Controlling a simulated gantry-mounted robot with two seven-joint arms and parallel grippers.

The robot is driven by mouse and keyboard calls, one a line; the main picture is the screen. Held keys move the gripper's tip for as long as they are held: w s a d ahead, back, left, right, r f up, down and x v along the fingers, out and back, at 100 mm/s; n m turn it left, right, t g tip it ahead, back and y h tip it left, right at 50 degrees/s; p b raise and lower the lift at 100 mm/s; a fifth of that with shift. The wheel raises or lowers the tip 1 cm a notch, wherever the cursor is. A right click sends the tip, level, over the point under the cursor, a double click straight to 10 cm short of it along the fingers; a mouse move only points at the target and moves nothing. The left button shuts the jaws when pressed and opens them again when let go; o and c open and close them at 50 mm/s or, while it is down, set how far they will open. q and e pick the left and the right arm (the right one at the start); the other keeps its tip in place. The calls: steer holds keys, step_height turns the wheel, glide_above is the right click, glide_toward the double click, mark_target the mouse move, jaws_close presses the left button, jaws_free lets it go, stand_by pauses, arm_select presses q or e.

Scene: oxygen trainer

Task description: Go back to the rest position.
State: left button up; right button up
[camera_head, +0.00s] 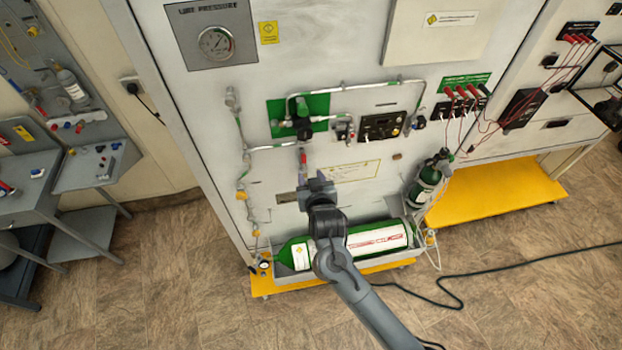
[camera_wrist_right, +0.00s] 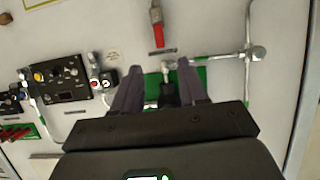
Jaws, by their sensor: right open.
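My right gripper (camera_head: 317,183) is in front of the grey panel, just below a red-handled valve (camera_head: 303,158). In the right wrist view the two dark fingers of my right gripper (camera_wrist_right: 160,72) are spread apart with nothing held. The red handle (camera_wrist_right: 158,36) shows beyond the fingertips, apart from them. A black knob (camera_wrist_right: 169,91) on a green plate (camera_wrist_right: 202,75) appears between the fingers, behind them on the panel. My left gripper is not in view.
A green oxygen cylinder (camera_head: 375,239) lies in a tray below my right arm, partly hidden by it. A smaller cylinder (camera_head: 425,185) stands to the right. Pipes, a gauge (camera_head: 216,43) and a control box (camera_head: 381,126) are on the panel.

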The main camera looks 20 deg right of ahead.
steer(key=s+d+f+g+p, duration=0.25)
steer(key=s+f, duration=0.25)
steer(key=s, duration=0.4)
steer(key=s+d+f+g+p, duration=0.1)
steer(key=s+d+f, duration=0.2)
steer(key=s+f, duration=0.45)
steer(key=s+r+n+g+y, duration=0.1)
steer(key=s+r+g, duration=0.2)
steer(key=s, duration=0.6)
steer(key=s+r+n+g, duration=0.2)
steer(key=s+r+g, duration=0.1)
steer(key=s+r, duration=0.4)
steer(key=shift+s+d+r+y+p, duration=0.25)
steer(key=shift+s+y+p, duration=0.2)
steer(key=shift+s, duration=0.8)
